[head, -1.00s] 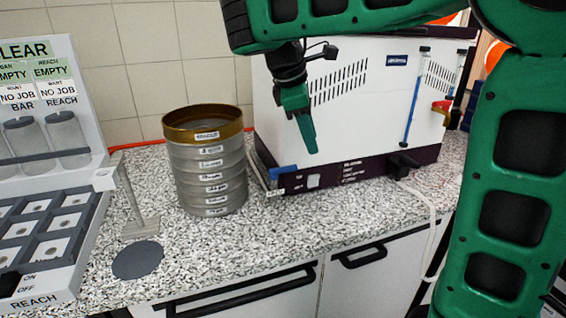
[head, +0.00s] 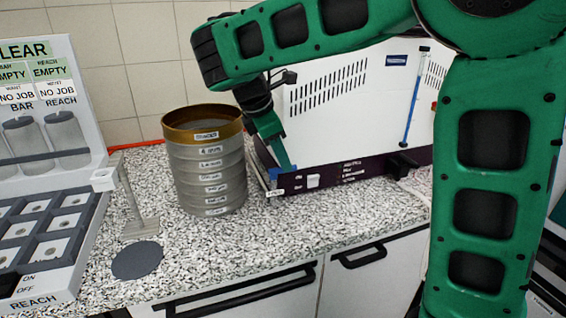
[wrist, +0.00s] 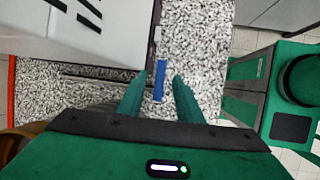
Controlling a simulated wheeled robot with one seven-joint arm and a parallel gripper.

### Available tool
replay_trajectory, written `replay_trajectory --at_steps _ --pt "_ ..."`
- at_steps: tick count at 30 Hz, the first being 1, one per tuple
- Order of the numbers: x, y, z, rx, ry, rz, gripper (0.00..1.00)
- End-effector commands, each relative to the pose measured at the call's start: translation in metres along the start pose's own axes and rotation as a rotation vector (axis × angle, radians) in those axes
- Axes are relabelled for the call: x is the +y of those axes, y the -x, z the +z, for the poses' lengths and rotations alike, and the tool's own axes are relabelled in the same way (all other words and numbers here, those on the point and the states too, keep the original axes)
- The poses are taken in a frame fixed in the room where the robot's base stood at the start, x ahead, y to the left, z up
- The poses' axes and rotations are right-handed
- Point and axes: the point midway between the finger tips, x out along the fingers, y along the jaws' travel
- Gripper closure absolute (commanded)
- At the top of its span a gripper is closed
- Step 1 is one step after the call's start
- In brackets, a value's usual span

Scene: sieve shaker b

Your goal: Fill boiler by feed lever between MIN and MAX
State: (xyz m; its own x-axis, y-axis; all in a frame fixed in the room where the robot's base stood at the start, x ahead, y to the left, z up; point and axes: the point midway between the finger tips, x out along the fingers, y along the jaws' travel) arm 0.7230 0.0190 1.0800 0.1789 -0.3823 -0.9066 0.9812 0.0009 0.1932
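The boiler is a white box (head: 340,110) with a dark purple base, standing on the speckled counter. A blue lever (head: 275,173) sticks out at the base's front left. In the wrist view the blue lever (wrist: 160,80) lies between my two green fingers, with gaps on both sides. My gripper (head: 284,160) is open and points down at the lever; it also shows in the wrist view (wrist: 159,80). A slim blue sight tube (head: 415,95) stands on the boiler's front right. I cannot read MIN or MAX marks on it.
A stack of sieves (head: 210,165) with a brass top ring stands close left of my gripper. A small metal stand (head: 140,225) and a grey disc (head: 137,260) are farther left. A white rack (head: 40,150) with jars is at the far left. The front counter is clear.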

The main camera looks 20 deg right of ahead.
Motion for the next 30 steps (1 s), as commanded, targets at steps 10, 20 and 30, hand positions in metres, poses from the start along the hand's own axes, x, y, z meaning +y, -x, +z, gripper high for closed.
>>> replay_trajectory --at_steps 10,20,30 --pt "0.0 -0.026 0.0 0.0 0.0 0.0 0.67" --pt "0.0 -0.026 0.0 0.0 0.0 0.001 0.89" --pt "0.001 -0.026 0.001 -0.003 -0.016 -0.004 1.0"
